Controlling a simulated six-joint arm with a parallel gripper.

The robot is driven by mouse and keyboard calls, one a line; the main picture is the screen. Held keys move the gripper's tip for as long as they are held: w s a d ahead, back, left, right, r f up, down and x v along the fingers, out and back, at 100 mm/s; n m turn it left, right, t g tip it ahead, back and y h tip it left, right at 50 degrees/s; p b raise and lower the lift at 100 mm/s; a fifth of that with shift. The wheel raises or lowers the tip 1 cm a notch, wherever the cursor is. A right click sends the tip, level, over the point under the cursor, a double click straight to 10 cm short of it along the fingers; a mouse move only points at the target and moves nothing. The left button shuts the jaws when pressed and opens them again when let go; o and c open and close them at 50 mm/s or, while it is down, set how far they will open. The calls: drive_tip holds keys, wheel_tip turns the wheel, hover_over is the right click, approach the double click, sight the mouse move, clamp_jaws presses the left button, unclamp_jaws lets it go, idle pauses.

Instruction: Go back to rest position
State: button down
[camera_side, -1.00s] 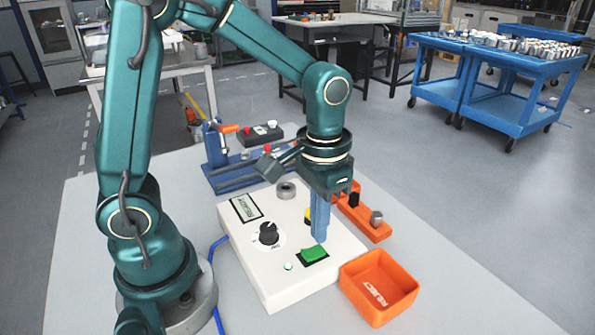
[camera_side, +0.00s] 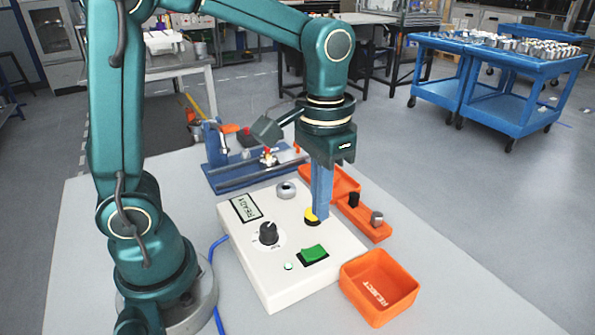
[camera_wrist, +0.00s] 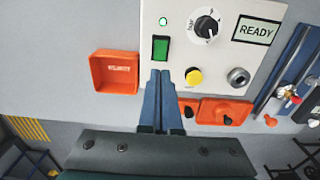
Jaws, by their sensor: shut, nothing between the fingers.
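My gripper (camera_side: 321,217) has its blue fingers pressed together and empty. In the side view the fingertips overlap the edge of the yellow button (camera_side: 311,216) on the white control box (camera_side: 280,282). In the wrist view the shut fingers (camera_wrist: 161,74) point at the box between the green switch (camera_wrist: 160,48) and the yellow button (camera_wrist: 194,77), apart from the button in that picture. I cannot tell how high the tips are above the panel. The display (camera_wrist: 256,30) reads READY.
An orange REJECT bin (camera_side: 378,286) stands in front of the box at right. An orange holder (camera_side: 362,220) with dark and grey cylinders lies behind it. A blue fixture (camera_side: 230,172) stands at the back left. A blue cable (camera_side: 212,250) runs beside the box. Open table lies at the right.

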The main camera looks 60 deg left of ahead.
drive_tip(key=s+a+r+t, duration=0.2)
drive_tip(key=s+r+t, duration=0.1)
drive_tip(key=s+t, duration=0.2)
drive_tip(key=s, duration=0.2)
drive_tip(key=shift+s+t, duration=0.3)
drive_tip(key=shift+s, duration=0.05)
idle(0.7)
